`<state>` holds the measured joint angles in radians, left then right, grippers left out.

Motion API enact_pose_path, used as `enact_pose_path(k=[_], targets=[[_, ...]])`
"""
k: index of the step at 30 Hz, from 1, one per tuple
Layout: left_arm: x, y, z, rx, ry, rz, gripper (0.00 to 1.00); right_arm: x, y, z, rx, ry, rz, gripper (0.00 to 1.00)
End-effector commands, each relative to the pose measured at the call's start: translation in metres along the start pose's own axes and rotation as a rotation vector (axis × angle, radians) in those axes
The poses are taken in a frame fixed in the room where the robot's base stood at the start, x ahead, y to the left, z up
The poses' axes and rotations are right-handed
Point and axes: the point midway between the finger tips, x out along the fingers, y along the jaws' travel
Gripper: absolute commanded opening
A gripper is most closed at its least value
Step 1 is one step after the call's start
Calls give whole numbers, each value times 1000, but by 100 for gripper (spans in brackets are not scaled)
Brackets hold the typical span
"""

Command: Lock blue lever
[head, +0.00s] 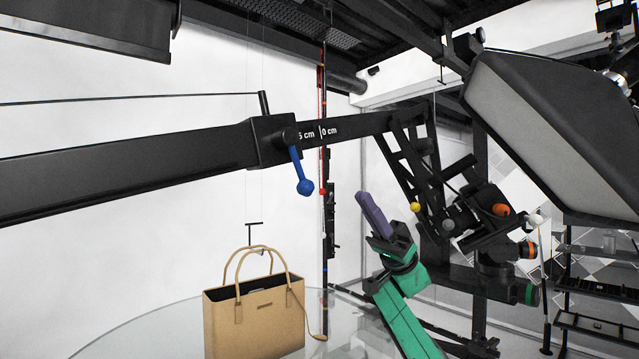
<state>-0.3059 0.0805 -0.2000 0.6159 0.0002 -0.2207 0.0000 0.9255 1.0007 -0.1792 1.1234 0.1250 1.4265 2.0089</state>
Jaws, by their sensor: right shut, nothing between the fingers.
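The blue lever (301,172) hangs from a dark clamp block (270,142) on the long black horizontal arm (130,165). It points down, tilted slightly to the right, with a round knob at its lower end. My right gripper (366,200) has purple fingers on a green arm coming from the bottom right. It is shut and empty, to the right of the lever and slightly lower in the picture, apart from it. My left gripper does not show.
A tan handbag (254,325) stands on the round glass turntable (130,338) below the lever. A thin vertical pole (324,250) rises between lever and gripper in the picture. A black linkage (412,155) and a large softbox (550,130) crowd the right.

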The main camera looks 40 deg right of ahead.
Motion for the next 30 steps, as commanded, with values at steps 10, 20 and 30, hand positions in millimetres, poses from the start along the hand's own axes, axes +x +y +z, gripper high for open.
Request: enact_pose_path(k=[10, 20, 30], targets=[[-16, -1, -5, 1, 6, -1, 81, 41, 1, -2, 1, 1, -1, 0], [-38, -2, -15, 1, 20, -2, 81, 98, 3, 9, 6, 3, 4, 0], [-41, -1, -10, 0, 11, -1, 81, 86, 1, 38, 0, 2, 3, 0]])
